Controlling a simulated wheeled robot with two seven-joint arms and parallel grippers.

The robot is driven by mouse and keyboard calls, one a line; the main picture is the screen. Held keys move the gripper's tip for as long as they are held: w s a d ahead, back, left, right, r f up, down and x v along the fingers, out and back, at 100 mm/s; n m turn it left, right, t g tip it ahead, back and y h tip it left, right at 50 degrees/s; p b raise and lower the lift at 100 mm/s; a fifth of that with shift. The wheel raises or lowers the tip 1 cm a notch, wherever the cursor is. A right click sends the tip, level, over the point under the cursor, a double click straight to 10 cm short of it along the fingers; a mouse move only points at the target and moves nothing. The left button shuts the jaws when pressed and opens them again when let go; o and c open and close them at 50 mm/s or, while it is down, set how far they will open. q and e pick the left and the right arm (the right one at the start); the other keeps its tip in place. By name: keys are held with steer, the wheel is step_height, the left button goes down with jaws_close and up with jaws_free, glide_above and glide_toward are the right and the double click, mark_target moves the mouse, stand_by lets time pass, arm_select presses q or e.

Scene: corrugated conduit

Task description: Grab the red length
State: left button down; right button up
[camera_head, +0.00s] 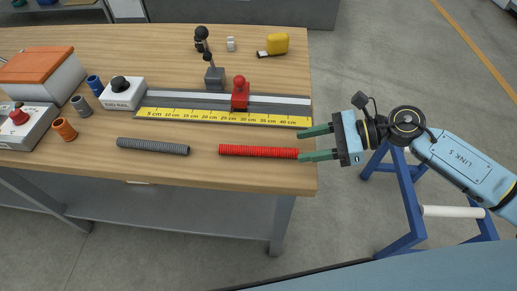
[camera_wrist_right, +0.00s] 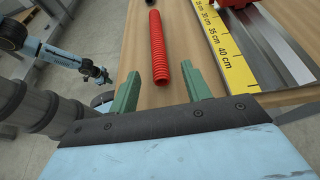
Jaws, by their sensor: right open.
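The red corrugated length (camera_head: 258,151) lies on the table near its front edge, pointing left to right. It also shows in the right wrist view (camera_wrist_right: 158,48), its near end close to the fingertips. My right gripper (camera_head: 301,145) is open at the table's right end, with its green fingers pointing left. In the head view, the near finger's tip is at the red length's right end; the far finger is beyond it. In the wrist view, the red end lies between the lines of the two fingers (camera_wrist_right: 162,85). An arm, seemingly my left, shows small there; its gripper (camera_wrist_right: 99,73) is unclear.
A grey corrugated length (camera_head: 153,147) lies left of the red one. Behind them is a yellow ruler (camera_head: 220,117) with a rail and red clamp (camera_head: 240,94). Short rings, control boxes and a tape measure (camera_head: 277,44) stand around. A blue stand (camera_head: 405,190) is right of the table.

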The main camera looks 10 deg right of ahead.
mark_target(283, 149)
steer(key=x, duration=0.6)
steer(key=shift+a+r, duration=0.1)
steer(key=shift+a, duration=0.15)
jaws_close()
